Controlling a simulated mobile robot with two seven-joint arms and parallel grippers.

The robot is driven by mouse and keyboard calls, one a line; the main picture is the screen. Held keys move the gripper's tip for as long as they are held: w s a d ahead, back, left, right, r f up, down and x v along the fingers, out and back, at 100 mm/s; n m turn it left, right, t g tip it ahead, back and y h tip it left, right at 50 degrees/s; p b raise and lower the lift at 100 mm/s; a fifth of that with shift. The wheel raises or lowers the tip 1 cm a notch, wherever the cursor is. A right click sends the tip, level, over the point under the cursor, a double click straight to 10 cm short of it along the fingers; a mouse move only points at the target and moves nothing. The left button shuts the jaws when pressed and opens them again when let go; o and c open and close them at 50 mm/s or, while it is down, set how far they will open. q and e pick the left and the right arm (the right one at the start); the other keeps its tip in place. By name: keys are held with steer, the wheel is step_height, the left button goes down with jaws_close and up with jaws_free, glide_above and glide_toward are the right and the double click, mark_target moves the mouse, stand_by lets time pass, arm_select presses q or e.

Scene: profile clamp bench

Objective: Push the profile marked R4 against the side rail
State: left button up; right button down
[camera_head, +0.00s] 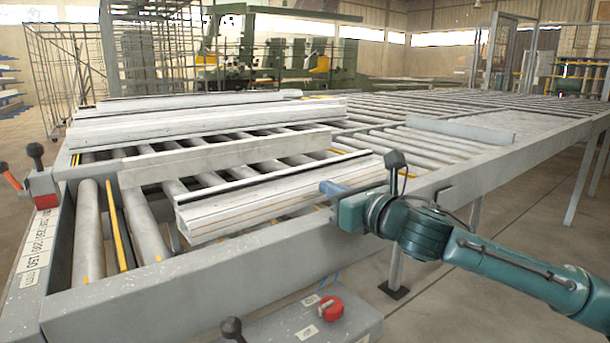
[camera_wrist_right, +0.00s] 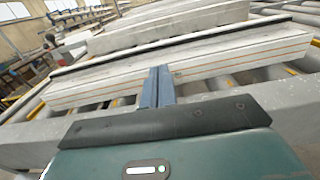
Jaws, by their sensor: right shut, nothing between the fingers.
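A long white profile with thin orange lines (camera_head: 270,206) lies on the rollers near the front edge; it also shows in the right wrist view (camera_wrist_right: 225,58). I can read no R4 mark on it or on the other profiles. My right gripper (camera_head: 328,187) is shut and empty, with its blue fingers at the near long side of this profile. In the right wrist view the shut fingers (camera_wrist_right: 158,75) point at that side; I cannot tell if they touch. A plain grey bar (camera_head: 225,157) lies behind the profile; I cannot tell if it is the side rail. My left gripper is out of view.
More long white profiles (camera_head: 200,123) lie further back on the roller table. A grey frame beam (camera_head: 140,300) runs along the front edge. A control box with a red knob (camera_head: 330,308) stands in front. Bare rollers (camera_head: 415,146) lie to the right.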

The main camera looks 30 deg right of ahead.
mark_target(296, 172)
steer(key=w, duration=0.2)
steer(key=w+p, duration=0.1)
steer(key=w, duration=0.2)
steer(key=w+p, duration=0.1)
steer(key=w, duration=0.2)
steer(key=shift+w+a, duration=0.2)
steer(key=shift+a, duration=0.1)
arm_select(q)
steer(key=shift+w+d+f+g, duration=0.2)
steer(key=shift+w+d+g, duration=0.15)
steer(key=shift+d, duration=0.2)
arm_select(e)
steer(key=shift+w, duration=0.2)
